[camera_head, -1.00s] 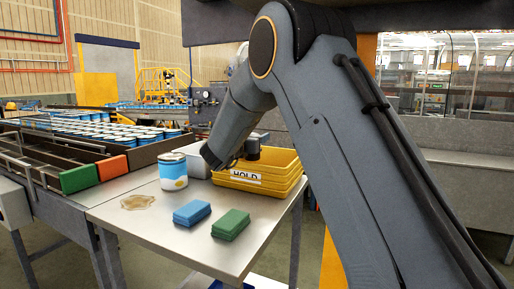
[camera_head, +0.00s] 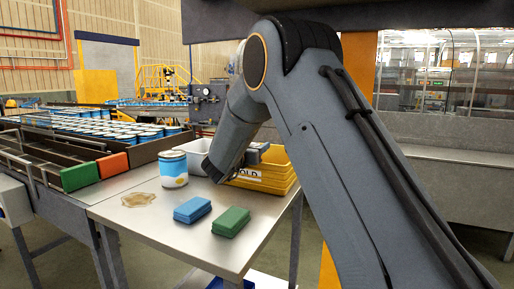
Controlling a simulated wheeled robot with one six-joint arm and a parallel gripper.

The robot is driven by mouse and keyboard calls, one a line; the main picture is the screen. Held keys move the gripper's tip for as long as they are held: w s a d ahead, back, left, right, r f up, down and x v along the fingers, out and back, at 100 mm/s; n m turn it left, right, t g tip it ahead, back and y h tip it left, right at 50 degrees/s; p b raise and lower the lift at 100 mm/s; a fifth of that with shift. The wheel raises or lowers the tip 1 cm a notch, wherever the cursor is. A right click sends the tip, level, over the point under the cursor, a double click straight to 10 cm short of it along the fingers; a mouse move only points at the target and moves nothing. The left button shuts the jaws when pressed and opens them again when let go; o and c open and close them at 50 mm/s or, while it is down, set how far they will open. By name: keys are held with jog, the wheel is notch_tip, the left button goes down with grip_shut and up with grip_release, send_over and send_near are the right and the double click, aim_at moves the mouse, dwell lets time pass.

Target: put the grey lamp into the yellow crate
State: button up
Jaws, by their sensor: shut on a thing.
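The yellow crate (camera_head: 277,177), with a label partly reading "HOLD", stands at the back right of the steel table. My arm comes down in front of it and covers its left part. My gripper (camera_head: 251,159) shows only as a small dark grey part behind my wrist, at the crate's rear left rim. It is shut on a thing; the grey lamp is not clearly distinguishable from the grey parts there. I cannot tell how far it is above or inside the crate.
On the table (camera_head: 150,235) are a blue and white can (camera_head: 173,170), a blue block (camera_head: 192,210), a green block (camera_head: 231,222) and a tan flat patch (camera_head: 138,200). A white bin (camera_head: 199,158) stands behind the can. A conveyor with several cans (camera_head: 95,128) lies left.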

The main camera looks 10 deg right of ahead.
jog(key=shift+f+b, duration=0.3)
jog(key=shift+b, duration=0.1)
jog(key=o, duration=1.1)
jog(key=shift+r, duration=0.15)
jog(key=shift+r+p, duration=0.55)
jog(key=shift+p, duration=0.45)
jog(key=shift+b+v, duration=1.85)
jog(key=shift+v, duration=4.15)
jog(key=shift+f, duration=0.1)
